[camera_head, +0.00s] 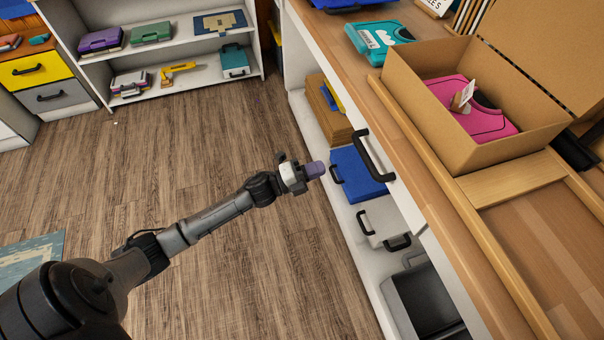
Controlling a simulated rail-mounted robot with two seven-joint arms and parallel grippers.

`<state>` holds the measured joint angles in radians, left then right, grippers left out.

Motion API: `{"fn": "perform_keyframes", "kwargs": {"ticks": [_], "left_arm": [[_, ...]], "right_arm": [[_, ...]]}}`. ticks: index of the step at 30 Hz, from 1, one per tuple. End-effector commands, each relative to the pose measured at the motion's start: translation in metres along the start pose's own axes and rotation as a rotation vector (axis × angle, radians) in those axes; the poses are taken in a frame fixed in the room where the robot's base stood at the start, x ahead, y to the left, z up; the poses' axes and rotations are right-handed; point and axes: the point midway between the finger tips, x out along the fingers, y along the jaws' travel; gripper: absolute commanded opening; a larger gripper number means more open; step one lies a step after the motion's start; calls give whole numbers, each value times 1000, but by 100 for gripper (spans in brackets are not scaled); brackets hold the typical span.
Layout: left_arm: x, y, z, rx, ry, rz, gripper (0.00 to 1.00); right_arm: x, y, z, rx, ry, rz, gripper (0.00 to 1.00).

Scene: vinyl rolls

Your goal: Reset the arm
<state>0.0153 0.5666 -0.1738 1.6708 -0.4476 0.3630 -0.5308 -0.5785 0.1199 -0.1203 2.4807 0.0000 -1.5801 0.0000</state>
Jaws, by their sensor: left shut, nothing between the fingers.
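My left arm reaches in from the lower left over the wooden floor. My right gripper is not recognisable in the view.
The workbench (460,215) runs along the right, with a black drawer handle (374,156) on its front. An open cardboard box (415,105) holds a pink item (478,112). A white shelf unit (180,50) stands at the back left. The wooden floor (150,160) between is largely clear.

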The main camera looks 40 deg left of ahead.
Motion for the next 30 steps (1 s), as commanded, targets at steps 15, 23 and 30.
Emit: {"fn": "perform_keyframes", "kwargs": {"ticks": [15,23,30], "left_arm": [[-43,0,0,0,-1,1,0],[-43,4,6,-60,-40,22,0],[-57,32,60,-259,-429,179,0]], "right_arm": [[6,0,2,1,-2,0,100],[6,0,3,1,-3,0,100],[6,0,3,1,-3,0,100]]}}
